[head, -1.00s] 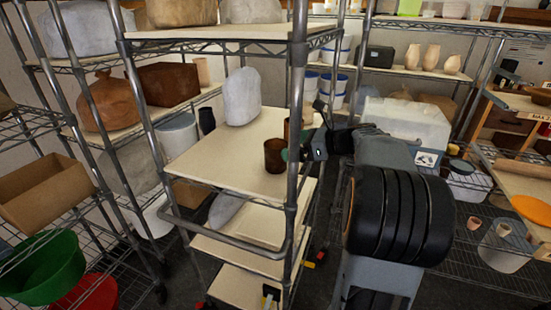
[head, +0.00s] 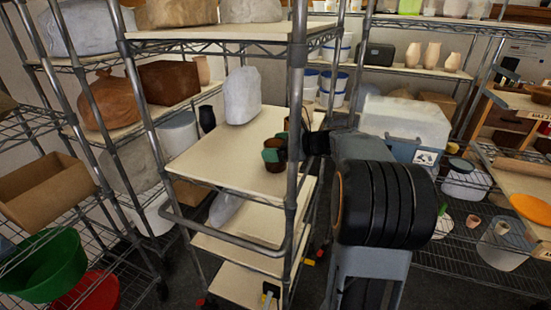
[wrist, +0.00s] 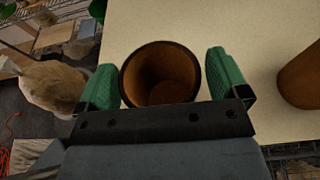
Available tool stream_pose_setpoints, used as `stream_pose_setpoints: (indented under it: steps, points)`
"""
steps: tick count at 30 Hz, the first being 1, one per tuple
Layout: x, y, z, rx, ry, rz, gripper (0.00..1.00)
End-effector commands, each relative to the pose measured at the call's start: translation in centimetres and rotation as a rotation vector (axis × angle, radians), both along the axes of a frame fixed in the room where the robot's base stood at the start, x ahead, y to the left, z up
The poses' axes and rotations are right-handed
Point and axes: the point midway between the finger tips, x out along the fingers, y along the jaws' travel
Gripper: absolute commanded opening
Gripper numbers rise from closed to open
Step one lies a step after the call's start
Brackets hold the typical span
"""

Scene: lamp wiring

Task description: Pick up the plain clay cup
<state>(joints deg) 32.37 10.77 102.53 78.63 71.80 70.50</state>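A plain brown clay cup (head: 274,160) stands upright on the cart's shelf board near its front right corner. It also shows in the wrist view (wrist: 160,75), open mouth toward the camera. My gripper (wrist: 160,82) has its two green fingers on either side of the cup, with a small gap at each side, so it is open around it. In the head view my gripper (head: 272,155) partly hides the cup. A second brown cup (wrist: 300,78) stands to the right in the wrist view. In the head view it is mostly hidden behind a cart post.
The cart shelf (head: 225,160) has free board left of the cup. A wrapped pale block (head: 242,96) stands toward its back. Metal posts (head: 297,110) rise close to my arm. Another shelf lies above the cup's board.

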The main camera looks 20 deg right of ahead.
Motion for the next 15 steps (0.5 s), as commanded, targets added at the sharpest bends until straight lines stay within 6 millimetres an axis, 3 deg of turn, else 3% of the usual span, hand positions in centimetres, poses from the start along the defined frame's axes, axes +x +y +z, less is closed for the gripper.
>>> stream_pose_setpoints:
  steps: [2,15]
  points:
    - [-0.01,-0.01,0.02,0.0,0.0,0.0,0.85]
    - [-0.02,-0.01,0.03,0.0,0.0,0.0,0.43]
